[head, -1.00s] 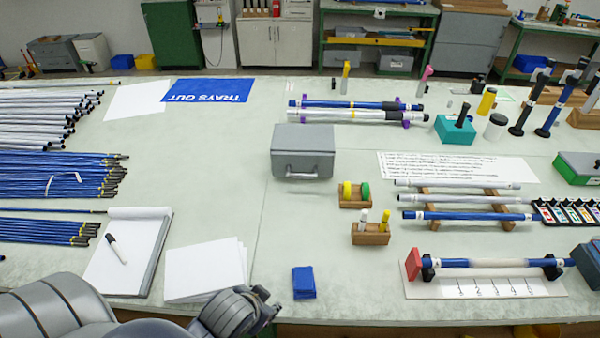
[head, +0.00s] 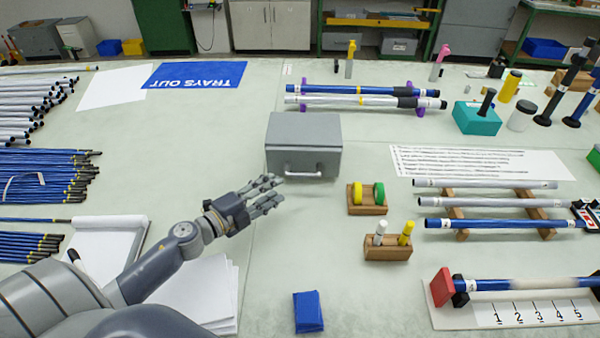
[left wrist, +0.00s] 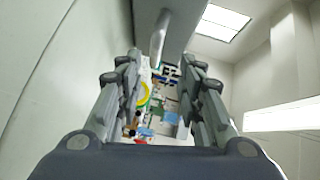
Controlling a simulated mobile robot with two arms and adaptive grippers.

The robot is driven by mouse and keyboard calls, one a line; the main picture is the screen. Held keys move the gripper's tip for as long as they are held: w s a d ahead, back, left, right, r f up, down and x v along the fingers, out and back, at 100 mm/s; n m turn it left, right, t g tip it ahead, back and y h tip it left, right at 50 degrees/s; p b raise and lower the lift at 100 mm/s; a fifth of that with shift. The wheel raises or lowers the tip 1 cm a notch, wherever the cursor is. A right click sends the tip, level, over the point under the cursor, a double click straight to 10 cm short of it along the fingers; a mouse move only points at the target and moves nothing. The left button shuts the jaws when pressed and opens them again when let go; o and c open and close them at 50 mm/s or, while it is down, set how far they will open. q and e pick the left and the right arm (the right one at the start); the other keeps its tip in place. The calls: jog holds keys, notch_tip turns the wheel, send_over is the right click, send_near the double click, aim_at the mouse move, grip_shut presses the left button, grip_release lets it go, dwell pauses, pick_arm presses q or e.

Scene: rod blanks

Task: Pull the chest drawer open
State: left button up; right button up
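The grey chest (head: 303,130) stands on the table near the middle of the head view, with its drawer front facing me. A pale bar handle (head: 303,174) is on the front, and the drawer looks shut. My left gripper (head: 277,190) is just in front and to the left of the handle, with its fingers spread and empty. In the left wrist view the open fingers (left wrist: 160,68) are on either side, with the chest (left wrist: 165,12) and handle (left wrist: 159,38) above and beyond them. The handle appears apart from the fingers. My right gripper is not in view.
A wooden holder with tape rolls (head: 368,198) and a wooden block with markers (head: 388,245) stand right of the gripper. A blue cloth (head: 308,312) lies nearer me. White sheets (head: 205,290) are under my left arm. The table directly before the chest is clear.

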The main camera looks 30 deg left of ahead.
aim_at(301, 174)
pick_arm(q)
jog(key=shift+w+f+m+h, duration=0.3)
jog(key=shift+m+h, duration=0.1)
jog(key=shift+m, duration=0.1)
jog(key=p+x, duration=0.1)
jog(key=x, duration=0.9)
jog(key=shift+w+d+f, duration=0.1)
jog(key=shift+d+f, duration=0.05)
jog(key=shift+d, duration=0.05)
grip_shut()
